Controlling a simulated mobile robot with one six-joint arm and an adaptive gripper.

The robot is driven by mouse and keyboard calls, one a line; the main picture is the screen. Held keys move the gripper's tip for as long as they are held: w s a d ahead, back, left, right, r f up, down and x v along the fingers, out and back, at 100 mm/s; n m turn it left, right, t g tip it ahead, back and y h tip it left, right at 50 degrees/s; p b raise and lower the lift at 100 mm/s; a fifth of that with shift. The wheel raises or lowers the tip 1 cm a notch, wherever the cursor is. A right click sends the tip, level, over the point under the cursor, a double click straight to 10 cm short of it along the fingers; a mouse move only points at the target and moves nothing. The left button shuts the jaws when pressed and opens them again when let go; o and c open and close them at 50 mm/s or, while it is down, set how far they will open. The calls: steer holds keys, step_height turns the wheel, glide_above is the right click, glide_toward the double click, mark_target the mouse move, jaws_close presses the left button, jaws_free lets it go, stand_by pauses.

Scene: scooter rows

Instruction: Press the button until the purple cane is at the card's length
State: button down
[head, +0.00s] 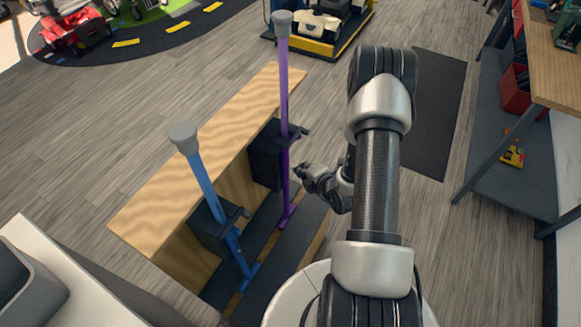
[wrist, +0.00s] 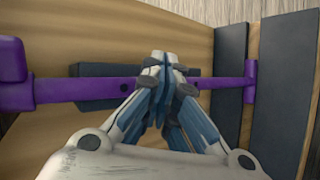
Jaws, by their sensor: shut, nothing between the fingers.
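The purple cane (head: 283,90) stands upright in a dark holder (head: 266,157) at the wooden bench, with a grey knob on top and a purple foot at the floor. In the wrist view the cane (wrist: 110,86) runs across the picture, with its crosspiece foot (wrist: 251,80) at the right. My gripper (head: 298,171) is shut and empty, just right of the cane's lower shaft. In the wrist view my gripper (wrist: 165,62) covers part of the shaft; I cannot tell whether they touch. I cannot make out a button or a card.
A blue cane (head: 203,185) leans in a second dark holder (head: 212,229), nearer to me. The wooden bench (head: 205,150) lies behind both. A workbench (head: 553,70) with shelves stands at the right. Open floor and a dark mat (head: 432,120) lie between.

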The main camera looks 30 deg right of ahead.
steer(key=shift+w+a+r, duration=0.1)
steer(key=shift+w+a, duration=0.3)
steer(key=shift+w, duration=0.25)
stand_by(1.4)
steer(key=shift+s+d, duration=0.55)
steer(key=shift+s, duration=0.35)
steer(key=s+d, duration=0.1)
steer(key=s, duration=0.2)
steer(key=s+d, duration=0.1)
steer(key=shift+s+d, duration=0.15)
steer(key=shift+d, duration=0.2)
stand_by(2.0)
